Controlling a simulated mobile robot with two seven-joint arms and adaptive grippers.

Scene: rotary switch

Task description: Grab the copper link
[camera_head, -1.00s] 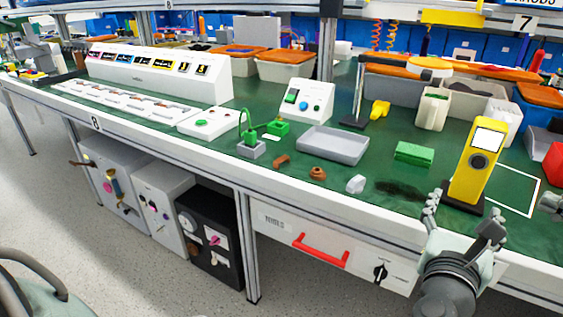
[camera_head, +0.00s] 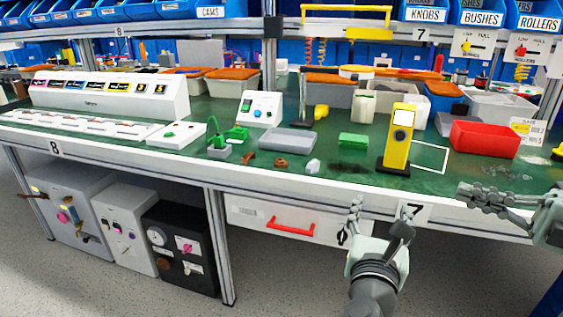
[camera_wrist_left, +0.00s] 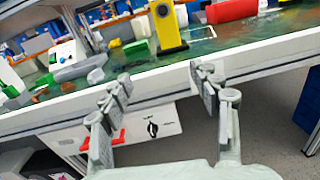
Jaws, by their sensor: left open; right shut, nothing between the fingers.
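A small elongated copper-brown piece (camera_head: 251,159), which looks like the copper link, lies on the green bench top near the front edge. A rounder brown piece (camera_head: 281,162) lies just right of it. My left gripper (camera_head: 381,212) is open and empty in front of the bench edge, to the right of both pieces and apart from them. Its two fingers (camera_wrist_left: 158,88) also show spread in the left wrist view. My right gripper (camera_head: 468,196) is shut and empty in front of the bench at the right.
A grey tray (camera_head: 288,141), a white lump (camera_head: 313,166), a green block (camera_head: 353,141) and a yellow upright device (camera_head: 397,138) stand nearby. A green plug and socket unit (camera_head: 217,148) is behind the brown piece. A drawer with a red handle (camera_head: 290,228) is below.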

